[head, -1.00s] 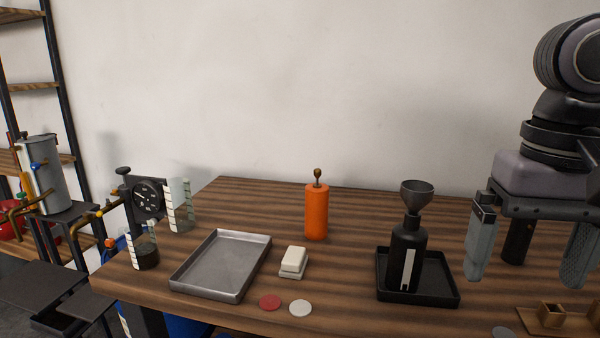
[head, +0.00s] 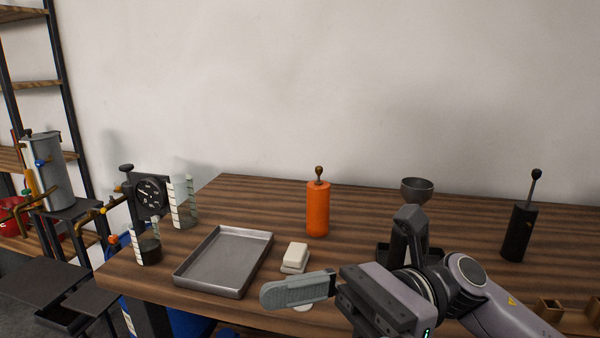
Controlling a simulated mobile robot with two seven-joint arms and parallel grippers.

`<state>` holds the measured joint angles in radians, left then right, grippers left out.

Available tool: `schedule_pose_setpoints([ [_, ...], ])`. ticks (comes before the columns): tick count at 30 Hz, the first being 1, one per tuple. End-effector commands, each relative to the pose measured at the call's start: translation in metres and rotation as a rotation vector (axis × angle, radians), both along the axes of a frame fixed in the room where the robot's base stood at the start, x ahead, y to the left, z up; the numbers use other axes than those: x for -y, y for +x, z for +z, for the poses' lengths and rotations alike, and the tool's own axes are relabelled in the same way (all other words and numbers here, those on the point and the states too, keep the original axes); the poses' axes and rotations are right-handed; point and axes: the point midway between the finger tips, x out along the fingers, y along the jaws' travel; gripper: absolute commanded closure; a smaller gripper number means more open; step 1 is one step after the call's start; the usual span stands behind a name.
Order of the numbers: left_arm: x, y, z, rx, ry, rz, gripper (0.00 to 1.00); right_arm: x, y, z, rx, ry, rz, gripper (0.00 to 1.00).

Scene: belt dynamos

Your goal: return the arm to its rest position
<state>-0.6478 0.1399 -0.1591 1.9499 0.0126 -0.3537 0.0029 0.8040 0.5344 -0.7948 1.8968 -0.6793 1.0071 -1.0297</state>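My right arm (head: 490,300) comes in from the lower right and reaches across the front of the wooden table. Its gripper (head: 295,291) points left, low in the picture, in front of the white block. One ribbed grey finger shows, with its inner pad in sight and nothing against it. The other finger is out of sight, probably below the picture edge. The gripper looks open and empty. My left gripper is not in view.
A metal tray (head: 226,262), a white block (head: 295,254) and an orange cylinder (head: 318,210) stand left of my arm. Behind the arm are a funnel (head: 417,188) and a mostly hidden black tray. A black cylinder (head: 518,232) stands right. Wooden cups (head: 550,309) are front right.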

Motion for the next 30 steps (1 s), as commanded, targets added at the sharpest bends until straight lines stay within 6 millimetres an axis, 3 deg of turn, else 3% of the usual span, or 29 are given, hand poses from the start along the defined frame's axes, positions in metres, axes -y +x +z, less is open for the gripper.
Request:
schedule_pose_setpoints([
  [5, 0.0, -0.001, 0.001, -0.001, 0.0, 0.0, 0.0, 0.003, 0.031, -0.003, -0.482, 0.167, -0.119, 0.03],
  [8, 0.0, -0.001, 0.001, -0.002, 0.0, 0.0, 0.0, 0.012, 0.054, -0.014, -0.759, 0.258, -0.18, 0.03],
  [14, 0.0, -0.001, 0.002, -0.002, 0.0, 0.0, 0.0, 0.045, 0.098, -0.069, -1.326, 0.448, -0.293, 0.03],
  [18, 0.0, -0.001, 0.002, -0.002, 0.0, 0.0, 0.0, 0.076, 0.114, -0.131, -1.724, 0.598, -0.364, 0.03],
  [22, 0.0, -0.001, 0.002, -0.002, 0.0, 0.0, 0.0, 0.107, 0.111, -0.201, -2.087, 0.761, -0.43, 0.03],
  [26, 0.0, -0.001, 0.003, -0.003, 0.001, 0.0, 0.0, 0.138, 0.087, -0.279, -2.435, 0.953, -0.501, 0.03],
  [30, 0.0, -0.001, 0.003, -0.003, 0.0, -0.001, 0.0, 0.166, 0.039, -0.354, -2.754, 1.182, -0.576, 0.03],
])
